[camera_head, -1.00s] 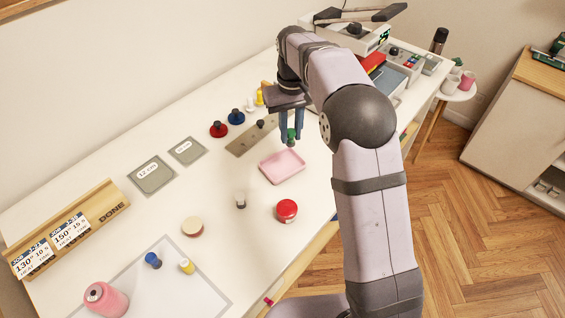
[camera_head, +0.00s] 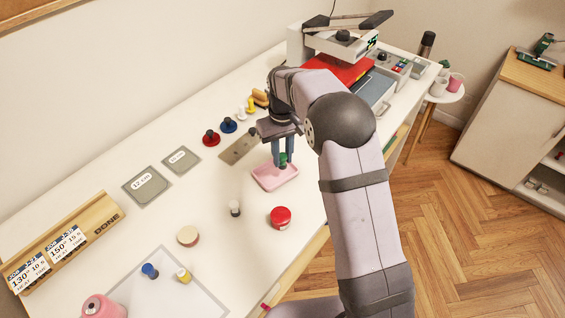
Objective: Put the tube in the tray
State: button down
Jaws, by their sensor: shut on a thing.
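The pink tray (camera_head: 264,184) lies on the white table, near the middle of the view. My gripper (camera_head: 283,157) points down over the tray's back right part, shut on a small green tube (camera_head: 283,161). The fingers hide part of the tube. The tube's lower end is over or inside the tray; I cannot tell whether it touches the tray floor.
A red tin (camera_head: 280,217) and a small white and dark spool (camera_head: 234,208) stand in front of the tray. A metal plate (camera_head: 237,151) lies behind it, with red (camera_head: 211,138) and blue (camera_head: 228,125) knobs beyond. A heat press (camera_head: 335,50) stands at the back right.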

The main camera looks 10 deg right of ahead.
aim_at(282, 166)
notch_tip(282, 166, down, 3)
jog(key=shift+f+p, duration=0.2)
jog(key=shift+p, duration=0.4)
jog(key=shift+f, duration=0.1)
jog(key=shift+f, duration=0.4)
jog(key=shift+f+b, duration=0.2)
jog(key=shift+b, duration=0.15)
jog(key=c, duration=1.5)
grip_release()
jog(key=shift+c, duration=0.2)
jog(key=shift+r, duration=0.1)
